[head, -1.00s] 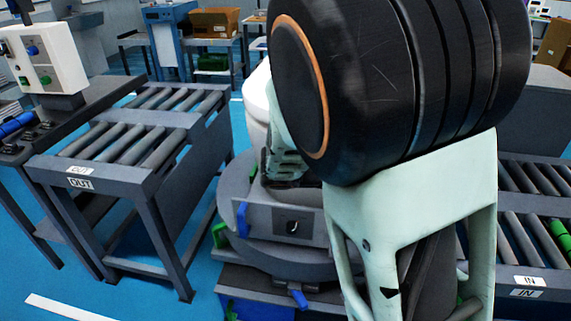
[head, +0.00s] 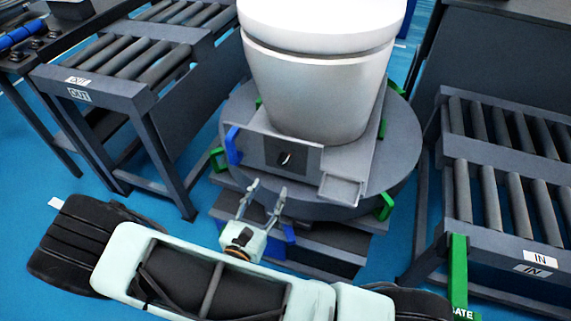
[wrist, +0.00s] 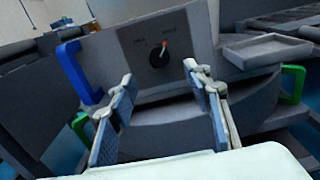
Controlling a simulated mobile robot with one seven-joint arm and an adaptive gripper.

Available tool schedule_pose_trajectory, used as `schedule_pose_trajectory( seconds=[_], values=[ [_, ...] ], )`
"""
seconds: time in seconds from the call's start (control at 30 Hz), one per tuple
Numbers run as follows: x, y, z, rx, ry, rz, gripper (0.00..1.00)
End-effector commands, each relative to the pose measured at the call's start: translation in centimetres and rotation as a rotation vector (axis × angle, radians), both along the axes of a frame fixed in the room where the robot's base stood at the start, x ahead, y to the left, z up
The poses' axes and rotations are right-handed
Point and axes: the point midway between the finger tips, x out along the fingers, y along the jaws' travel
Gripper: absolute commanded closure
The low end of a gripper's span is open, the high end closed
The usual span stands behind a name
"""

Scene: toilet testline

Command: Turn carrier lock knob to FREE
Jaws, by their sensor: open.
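The carrier lock knob (head: 285,159) is a small dark round knob with a light pointer, on a grey front plate (head: 252,148) of the carrier under a white toilet (head: 318,75). In the wrist view the knob (wrist: 158,54) shows an orange-tipped pointer turned up and slightly right, between two labels too small to read. My gripper (head: 268,190) is open and empty, in front of and below the plate, apart from the knob. In the wrist view its two fingers (wrist: 160,98) stand either side of and below the knob.
A blue handle (head: 233,146) is left of the knob, and a small grey tray (head: 341,190) is at its right. Green handles (head: 385,206) surround the round base. The OUT conveyor (head: 110,90) stands left, the IN conveyor (head: 510,190) right.

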Motion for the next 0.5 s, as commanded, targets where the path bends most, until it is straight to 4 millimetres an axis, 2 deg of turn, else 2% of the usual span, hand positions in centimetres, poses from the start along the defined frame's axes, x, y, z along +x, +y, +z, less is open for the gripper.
schedule_pose_trajectory(
  seconds=[0.17,0.5],
  values=[
    [1.1,-0.4,-0.4,-0.008,0.001,0.009,0.55],
    [7.0,-2.5,-0.5,-0.006,0.001,0.007,0.55]
  ],
)
